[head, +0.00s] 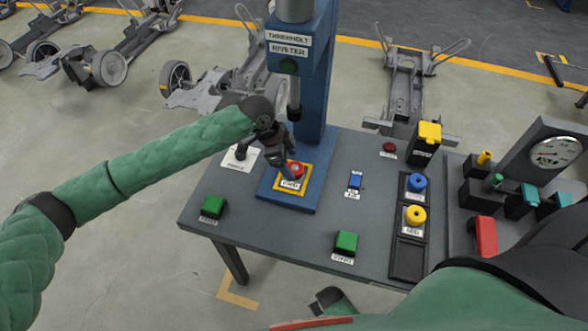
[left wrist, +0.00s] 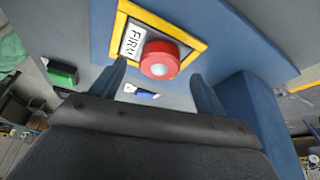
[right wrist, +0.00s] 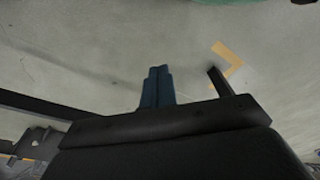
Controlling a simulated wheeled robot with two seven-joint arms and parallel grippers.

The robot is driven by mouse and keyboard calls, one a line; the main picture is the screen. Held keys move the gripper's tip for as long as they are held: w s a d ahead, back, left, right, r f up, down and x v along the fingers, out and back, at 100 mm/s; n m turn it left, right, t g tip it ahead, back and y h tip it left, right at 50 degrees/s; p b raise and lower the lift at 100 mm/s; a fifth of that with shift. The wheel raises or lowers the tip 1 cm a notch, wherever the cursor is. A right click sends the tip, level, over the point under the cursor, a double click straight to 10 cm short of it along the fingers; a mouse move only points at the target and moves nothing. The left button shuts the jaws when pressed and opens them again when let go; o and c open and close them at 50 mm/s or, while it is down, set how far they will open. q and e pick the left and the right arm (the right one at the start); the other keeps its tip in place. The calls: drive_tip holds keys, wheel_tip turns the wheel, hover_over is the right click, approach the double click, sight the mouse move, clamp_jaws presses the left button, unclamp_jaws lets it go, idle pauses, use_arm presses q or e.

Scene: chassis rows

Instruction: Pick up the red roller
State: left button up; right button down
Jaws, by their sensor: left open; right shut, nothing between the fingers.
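The red roller (head: 296,169) stands on a yellow-edged plate (head: 306,182) on the blue base of the press marked Riveter (head: 300,85). In the left wrist view the red roller (left wrist: 160,58) shows its round end with a pale centre, beside a white label. My left gripper (head: 285,160) is over the plate at the roller. In its wrist view the left gripper (left wrist: 157,75) is open, with a finger at each side of the roller's near edge. I cannot tell if they touch it. My right gripper (right wrist: 157,72) is shut and empty over the floor.
The blue press column stands close behind my left gripper. A dark tray (head: 408,262) holds a blue roller (head: 417,181) and a yellow roller (head: 415,215). Green blocks (head: 214,207) (head: 346,243) sit near the table's front edge.

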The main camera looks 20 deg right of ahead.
use_arm(q)
drive_tip(key=shift+p+x, duration=0.3)
drive_tip(key=shift+x, duration=0.95)
use_arm(e)
drive_tip(key=shift+s+d+f, duration=0.15)
drive_tip(key=shift+d+f, duration=0.05)
drive_tip(key=shift+f, duration=0.45)
drive_tip(key=shift+s+d+f, duration=0.1)
drive_tip(key=shift+d+f, duration=0.05)
drive_tip(key=shift+f, duration=0.45)
use_arm(q)
drive_tip(key=c, duration=1.2)
drive_tip(key=shift+r, duration=0.2)
use_arm(e)
drive_tip(key=shift+r, duration=0.1)
